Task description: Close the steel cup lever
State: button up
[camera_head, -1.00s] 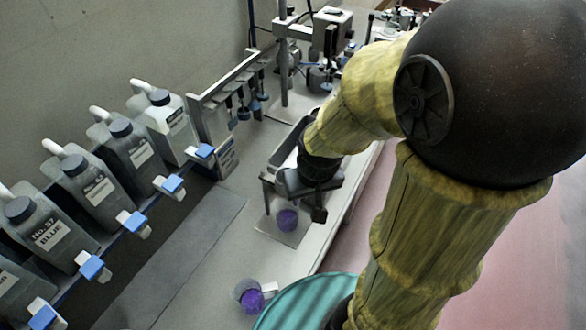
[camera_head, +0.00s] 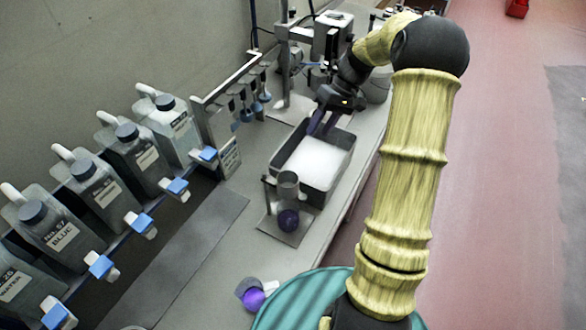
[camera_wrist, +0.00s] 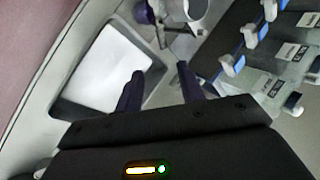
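A round purple thing (camera_head: 288,220) is below the cup. I cannot make out the cup's lever clearly in either view. My gripper (camera_head: 324,126) is over the far end of a tray, behind and to the right of the cup, apart from it. In the wrist view its two dark fingers (camera_wrist: 160,72) stand apart with nothing between them. A purple thing (camera_wrist: 142,12) shows at the top there, blurred.
The grey tray (camera_head: 337,175) with white contents lies just behind the cup stand. Jugs (camera_head: 91,190) with blue taps line the left wall. A hanging rack (camera_head: 225,88) stands further back. A small container with a purple thing (camera_head: 253,298) lies near a teal round surface (camera_head: 285,300).

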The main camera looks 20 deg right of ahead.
jog(key=shift+w+d+r+y, duration=0.2)
jog(key=shift+w+d+y, duration=0.15)
jog(key=shift+d, duration=0.1)
jog(key=shift+f, duration=0.1)
jog(key=p+x, duration=0.5)
jog(key=x, duration=1.2)
jog(key=shift+f, duration=0.2)
jog(key=shift+c, duration=0.5)
grip_shut()
